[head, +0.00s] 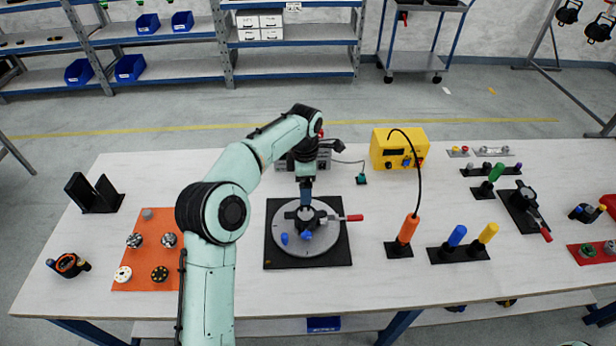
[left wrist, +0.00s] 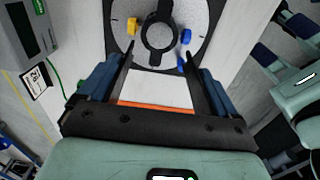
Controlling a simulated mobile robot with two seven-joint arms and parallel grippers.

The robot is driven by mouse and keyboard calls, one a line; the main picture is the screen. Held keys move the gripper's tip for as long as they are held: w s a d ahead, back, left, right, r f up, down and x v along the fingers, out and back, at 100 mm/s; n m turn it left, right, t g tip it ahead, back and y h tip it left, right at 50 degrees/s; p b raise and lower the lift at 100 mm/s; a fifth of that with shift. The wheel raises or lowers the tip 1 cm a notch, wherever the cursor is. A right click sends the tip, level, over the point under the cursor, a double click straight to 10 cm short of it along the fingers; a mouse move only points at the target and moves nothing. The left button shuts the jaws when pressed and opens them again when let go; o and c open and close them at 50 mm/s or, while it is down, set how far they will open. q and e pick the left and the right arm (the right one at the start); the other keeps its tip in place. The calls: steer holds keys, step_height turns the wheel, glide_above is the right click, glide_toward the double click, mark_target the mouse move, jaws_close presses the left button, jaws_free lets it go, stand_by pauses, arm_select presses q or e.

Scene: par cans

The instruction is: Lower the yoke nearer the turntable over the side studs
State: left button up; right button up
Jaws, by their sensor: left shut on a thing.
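The turntable (head: 322,242) is a grey disc on a black base at the middle of the table; it also shows at the top of the left wrist view (left wrist: 201,14). On it stands a dark round can (left wrist: 160,38), with a yellow knob (left wrist: 132,26) and a blue knob (left wrist: 186,36) on opposite sides. My left gripper (head: 306,204) points down directly over the can. It is shut on a dark part, apparently the yoke, which mostly merges with the black can. I cannot tell whether its arms touch the studs. My right gripper is out of view.
A red-handled clamp (head: 352,218) sits at the turntable's right. An orange mat (head: 147,276) with small parts lies left. An orange post with a curved cable (head: 408,230) stands right. A yellow instrument (head: 398,148) and a grey box are behind. The front table strip is clear.

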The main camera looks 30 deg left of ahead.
mark_target(306, 214)
arm_select(q)
steer(key=shift+w+f+b, duration=0.1)
steer(key=shift+f+b, duration=1.55)
steer(key=shift+f, duration=4.05)
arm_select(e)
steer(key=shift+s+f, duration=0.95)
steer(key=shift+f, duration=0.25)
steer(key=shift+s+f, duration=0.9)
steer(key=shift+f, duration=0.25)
arm_select(q)
steer(key=shift+d, duration=0.1)
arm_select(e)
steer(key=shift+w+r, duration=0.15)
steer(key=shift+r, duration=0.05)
arm_select(q)
steer(key=shift+f, duration=0.2)
steer(key=o, duration=0.8)
steer(key=shift+c, duration=0.2)
steer(key=shift+r, duration=0.1)
